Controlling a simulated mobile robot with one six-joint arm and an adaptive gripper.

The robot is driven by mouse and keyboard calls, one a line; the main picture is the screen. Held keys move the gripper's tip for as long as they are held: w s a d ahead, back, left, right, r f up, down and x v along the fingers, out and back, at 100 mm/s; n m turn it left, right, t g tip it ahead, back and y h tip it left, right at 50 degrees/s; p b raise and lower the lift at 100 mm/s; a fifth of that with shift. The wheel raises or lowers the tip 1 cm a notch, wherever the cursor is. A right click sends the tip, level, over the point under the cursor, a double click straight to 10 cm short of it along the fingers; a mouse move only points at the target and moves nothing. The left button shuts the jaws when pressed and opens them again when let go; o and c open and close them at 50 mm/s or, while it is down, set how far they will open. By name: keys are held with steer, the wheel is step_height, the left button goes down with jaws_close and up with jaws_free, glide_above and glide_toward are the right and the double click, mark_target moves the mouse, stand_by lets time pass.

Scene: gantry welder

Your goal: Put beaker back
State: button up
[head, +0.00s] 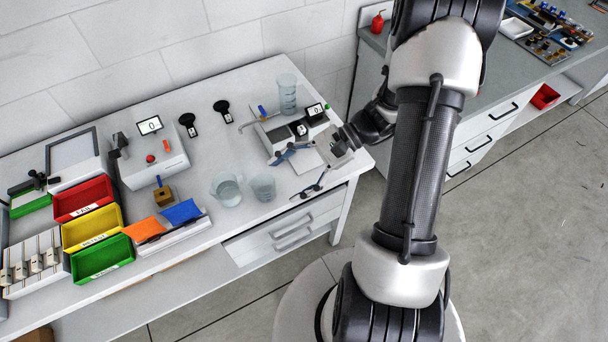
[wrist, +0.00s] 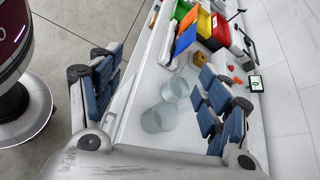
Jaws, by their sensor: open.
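A clear beaker (head: 263,187) stands upright on the white workbench near its front edge. A wider clear glass vessel (head: 228,188) stands just left of it. In the wrist view the nearer beaker (wrist: 158,118) and the farther vessel (wrist: 175,88) both show between the fingers. A tall clear beaker (head: 287,95) stands at the back of the bench. My gripper (head: 300,172) is open and empty, to the right of the nearer beaker and apart from it. In the wrist view my gripper's blue-padded fingers (wrist: 158,90) are spread wide.
A device with a display (head: 280,132) stands behind my gripper. Red (head: 84,200), yellow (head: 92,228) and green (head: 102,258) bins, and a tray of orange and blue packets (head: 168,226), are at left.

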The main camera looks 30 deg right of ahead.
steer(key=s+a+r+n+t+h, duration=0.1)
steer(key=s+r+n+h, duration=0.5)
steer(key=r, duration=0.3)
steer(key=s+a+r+n+t+h, duration=0.2)
steer(key=s+r+n+h, duration=0.4)
steer(key=r+n, duration=0.2)
steer(key=shift+s+a+r+h, duration=0.15)
steer(key=shift+s+r+h, duration=0.15)
steer(key=shift+r, duration=0.8)
